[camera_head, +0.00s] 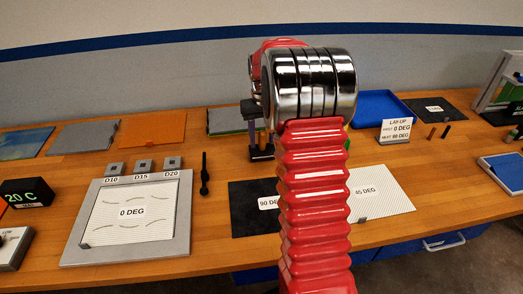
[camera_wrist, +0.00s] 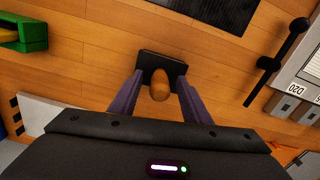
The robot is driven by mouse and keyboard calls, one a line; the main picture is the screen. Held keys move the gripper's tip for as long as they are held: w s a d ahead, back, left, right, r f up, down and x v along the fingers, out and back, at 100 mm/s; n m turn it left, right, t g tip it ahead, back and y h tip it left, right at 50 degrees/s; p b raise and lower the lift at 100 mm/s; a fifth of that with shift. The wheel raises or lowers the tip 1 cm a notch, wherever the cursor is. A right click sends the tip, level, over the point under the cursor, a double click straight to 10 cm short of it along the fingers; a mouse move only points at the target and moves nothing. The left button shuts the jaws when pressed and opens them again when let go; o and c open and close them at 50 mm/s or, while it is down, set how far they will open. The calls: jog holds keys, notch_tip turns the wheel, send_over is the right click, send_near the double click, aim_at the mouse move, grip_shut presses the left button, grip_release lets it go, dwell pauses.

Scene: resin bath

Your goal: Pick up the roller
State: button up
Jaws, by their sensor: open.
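In the wrist view, an orange-brown rounded handle end (camera_wrist: 160,86) stands up from a small dark block (camera_wrist: 172,62) on the bench. It may be the roller's handle; the rest of it is hidden below. My gripper (camera_wrist: 160,80) is open, pointing down, with one finger on each side of this handle. I cannot tell whether the fingers touch it. In the head view my gripper (camera_head: 260,138) is partly hidden behind my red arm, above the dark block (camera_head: 261,153).
A black "90 DEG" sheet (camera_head: 243,222) and a white "45 DEG" sheet (camera_head: 385,205) lie in front. A blue tray (camera_head: 380,104) stands behind right. A green object (camera_wrist: 32,30) shows in the wrist view.

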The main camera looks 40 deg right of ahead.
jog(key=shift+c, duration=0.6)
grip_shut()
